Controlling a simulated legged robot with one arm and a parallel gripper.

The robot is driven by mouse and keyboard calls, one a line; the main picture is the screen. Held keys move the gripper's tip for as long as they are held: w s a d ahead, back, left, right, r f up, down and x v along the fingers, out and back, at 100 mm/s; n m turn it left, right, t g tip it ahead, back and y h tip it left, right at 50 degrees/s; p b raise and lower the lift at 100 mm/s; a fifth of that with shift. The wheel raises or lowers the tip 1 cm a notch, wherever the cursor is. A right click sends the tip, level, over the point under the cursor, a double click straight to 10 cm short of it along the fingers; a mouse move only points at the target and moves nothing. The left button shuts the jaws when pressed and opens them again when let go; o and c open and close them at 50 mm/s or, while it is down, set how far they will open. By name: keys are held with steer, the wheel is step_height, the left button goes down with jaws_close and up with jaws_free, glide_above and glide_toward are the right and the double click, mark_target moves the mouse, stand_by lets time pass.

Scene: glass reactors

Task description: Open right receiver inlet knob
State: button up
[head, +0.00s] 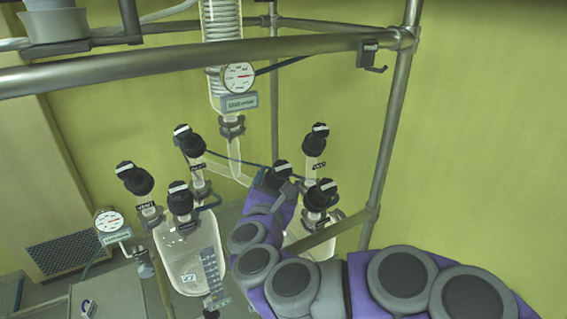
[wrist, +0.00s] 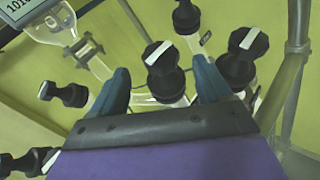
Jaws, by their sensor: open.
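The right receiver (head: 312,240) is a clear glass vessel, partly hidden behind my arm in the head view. Several black knobs with white stripes stand above it. The one I take for its inlet knob (head: 279,173) is at my gripper (head: 275,186). In the wrist view this knob (wrist: 160,58) appears between the fingertips of my open gripper (wrist: 160,68), with gaps on both sides. Its white stripe is slanted. I cannot tell how deep the knob sits between the fingers. The vent knob (head: 316,139) and another front knob (head: 320,193) stand to the right.
The left receiver (head: 190,258) and its knobs stand to the left. A glass column with a gauge (head: 239,77) hangs above. A metal frame post (head: 390,130) rises on the right and a rail (head: 180,66) crosses the top. In the wrist view a neighbouring knob (wrist: 248,45) is close to the right finger.

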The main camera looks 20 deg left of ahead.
mark_target(284, 165)
steer(key=w, duration=0.2)
steer(key=w+a, duration=0.1)
steer(key=w, duration=0.5)
steer(key=shift+a+p, duration=0.15)
steer(key=shift+p, duration=0.25)
steer(key=shift+c, duration=0.3)
steer(key=c, duration=0.9)
